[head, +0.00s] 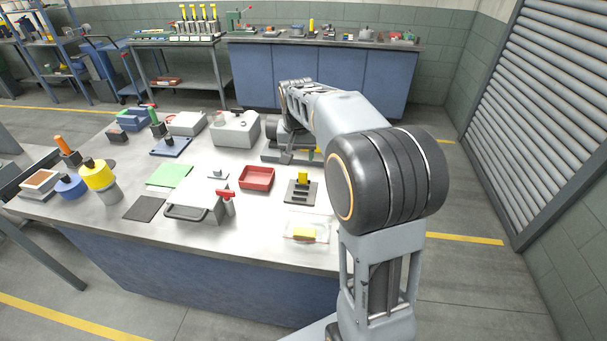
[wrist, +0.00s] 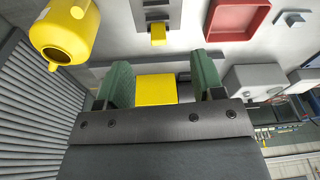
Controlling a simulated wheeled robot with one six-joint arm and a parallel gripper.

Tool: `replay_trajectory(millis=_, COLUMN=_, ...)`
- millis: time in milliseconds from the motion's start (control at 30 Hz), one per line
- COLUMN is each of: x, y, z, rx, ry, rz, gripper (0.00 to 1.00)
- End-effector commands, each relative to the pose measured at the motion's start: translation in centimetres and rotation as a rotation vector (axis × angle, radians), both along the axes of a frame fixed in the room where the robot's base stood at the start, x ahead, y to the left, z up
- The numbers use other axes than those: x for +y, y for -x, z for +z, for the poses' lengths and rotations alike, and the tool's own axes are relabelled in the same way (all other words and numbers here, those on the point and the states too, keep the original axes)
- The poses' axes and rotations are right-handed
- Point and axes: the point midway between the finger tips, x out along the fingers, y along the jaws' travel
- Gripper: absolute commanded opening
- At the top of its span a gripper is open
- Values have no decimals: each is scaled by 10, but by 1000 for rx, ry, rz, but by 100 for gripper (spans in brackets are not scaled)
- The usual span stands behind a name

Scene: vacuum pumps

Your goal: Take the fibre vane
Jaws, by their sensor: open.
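In the wrist view, my gripper (wrist: 160,84) is open, with green finger pads on both sides. A flat yellow piece (wrist: 156,90) shows between the pads, close to the left one and with a narrow gap to the right one. Its lower edge is hidden by my gripper body. Another yellow piece (wrist: 157,33) sits in a dark slotted stand (wrist: 157,10). In the head view this yellow piece (head: 303,177) stands upright on the stand (head: 300,196). I cannot tell which yellow piece is the fibre vane. My arm hides much of the gripper in the head view.
A yellow can-like vessel (wrist: 64,32) stands close beside my gripper in the wrist view. A red tray (head: 256,178), a grey case (head: 194,210) and a clear tray with a yellow block (head: 304,234) are on the table. A grey housing (head: 235,129) stands behind.

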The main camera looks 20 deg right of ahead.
Motion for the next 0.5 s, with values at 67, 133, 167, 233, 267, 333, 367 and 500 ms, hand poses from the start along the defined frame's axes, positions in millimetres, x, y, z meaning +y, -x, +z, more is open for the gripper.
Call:
replay_trajectory(millis=67, x=-12, y=-19, z=-1, rx=16, ry=-3, rz=-48, gripper=62)
replay_trajectory(millis=133, x=-20, y=-30, z=-3, rx=26, ry=-4, rz=-80, gripper=62)
replay_trajectory(millis=167, x=-22, y=-34, z=-5, rx=29, ry=-5, rz=-91, gripper=62)
replay_trajectory(millis=233, x=-27, y=-41, z=-9, rx=34, ry=-6, rz=-110, gripper=62)
replay_trajectory(millis=267, x=-29, y=-43, z=-11, rx=36, ry=-6, rz=-117, gripper=62)
replay_trajectory(millis=333, x=-32, y=-46, z=-21, rx=41, ry=-7, rz=-127, gripper=62)
replay_trajectory(millis=367, x=-33, y=-47, z=-25, rx=41, ry=-6, rz=-129, gripper=62)
replay_trajectory(millis=500, x=-35, y=-50, z=-51, rx=41, ry=-6, rz=-131, gripper=62)
